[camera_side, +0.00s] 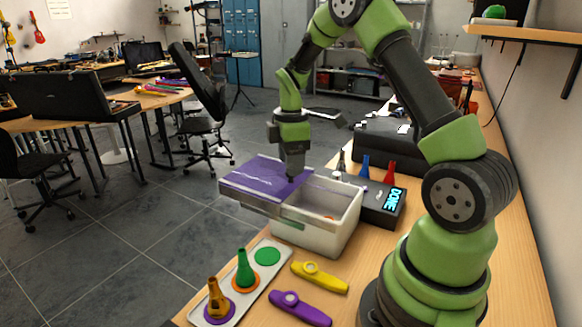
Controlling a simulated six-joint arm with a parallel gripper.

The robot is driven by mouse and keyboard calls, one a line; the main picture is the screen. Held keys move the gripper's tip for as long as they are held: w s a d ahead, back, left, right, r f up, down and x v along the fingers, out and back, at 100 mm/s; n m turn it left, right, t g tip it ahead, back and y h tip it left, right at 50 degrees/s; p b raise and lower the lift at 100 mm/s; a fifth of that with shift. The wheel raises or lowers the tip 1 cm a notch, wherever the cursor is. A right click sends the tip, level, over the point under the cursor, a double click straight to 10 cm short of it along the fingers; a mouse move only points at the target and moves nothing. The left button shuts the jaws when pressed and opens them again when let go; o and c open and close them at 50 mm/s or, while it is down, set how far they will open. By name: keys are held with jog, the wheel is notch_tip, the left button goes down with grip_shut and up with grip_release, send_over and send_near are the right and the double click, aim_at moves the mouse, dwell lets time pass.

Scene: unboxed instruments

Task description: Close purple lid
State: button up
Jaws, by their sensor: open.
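The purple lid (262,180) covers the left part of a white box (318,228) on the workbench and juts out past the box's left side. The right part of the box is uncovered, and a bit of something orange shows inside. My gripper (291,178) points down at the lid's right edge, over the box. Its fingertips are small and dark here, and I cannot tell whether they touch the lid.
A tray (258,280) with a green cone and an orange cone stands in front of the box. Yellow (320,277) and purple (299,308) kazoos lie beside it. A dark device reading "DONE" (382,205), with coloured cones near it, is behind the box to the right.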

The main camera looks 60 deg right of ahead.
jog(key=shift+f, duration=1.05)
jog(key=shift+c, duration=0.4)
grip_shut()
jog(key=s, duration=1.3)
jog(key=shift+s, duration=0.15)
jog(key=shift+o, duration=0.4)
grip_release()
jog(key=shift+r, duration=0.15)
